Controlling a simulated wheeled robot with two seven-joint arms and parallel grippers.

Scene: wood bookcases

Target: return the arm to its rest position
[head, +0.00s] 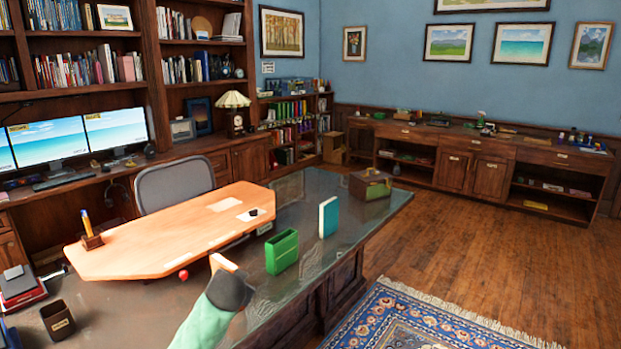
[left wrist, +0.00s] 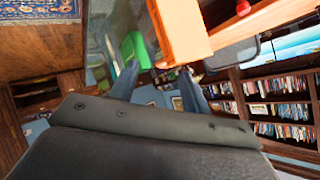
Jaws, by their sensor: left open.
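My left arm (head: 205,322) comes in from the bottom of the head view, pale green with a dark end. My left gripper (head: 229,284) is over the front edge of the glass-topped desk, left of a green open-topped box (head: 282,252). Its fingers cannot be made out clearly there. In the left wrist view my left gripper (left wrist: 158,76) has its two bluish fingers spread apart, with nothing seen held between them. The green box also shows in that view (left wrist: 134,47), beyond the fingers. My right gripper is not in view.
A light wooden board (head: 150,240) lies on the desk, with a pencil holder (head: 91,238) on it and a red ball (head: 183,274) at its front edge. A teal book (head: 328,217) stands upright on the glass. A dark cup (head: 57,319) is lower left.

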